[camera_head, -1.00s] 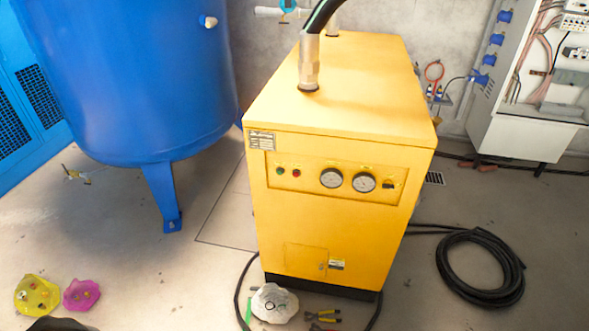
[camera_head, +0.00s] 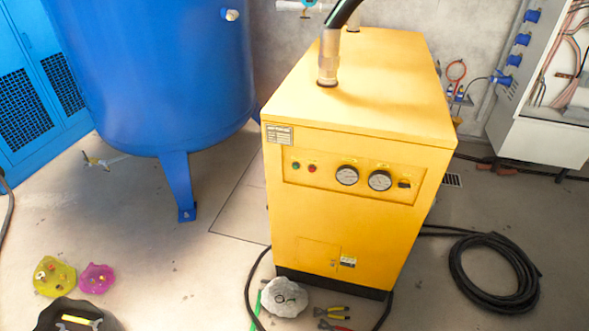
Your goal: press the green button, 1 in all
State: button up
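The small green button (camera_head: 296,165) is at the left end of the front panel (camera_head: 400,194) of the yellow machine (camera_head: 355,229). A red button (camera_head: 311,168) sits just to its right, followed by two round gauges (camera_head: 347,175) and a black switch (camera_head: 404,184). Nothing covers the green button. My gripper is not in view.
A blue tank (camera_head: 155,75) on legs stands at left. A black hose (camera_head: 490,270) lies coiled at right. Yellow (camera_head: 54,278), magenta (camera_head: 97,278) and grey (camera_head: 284,298) lumpy objects, pliers (camera_head: 330,313) and a dark container (camera_head: 75,314) are on the floor.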

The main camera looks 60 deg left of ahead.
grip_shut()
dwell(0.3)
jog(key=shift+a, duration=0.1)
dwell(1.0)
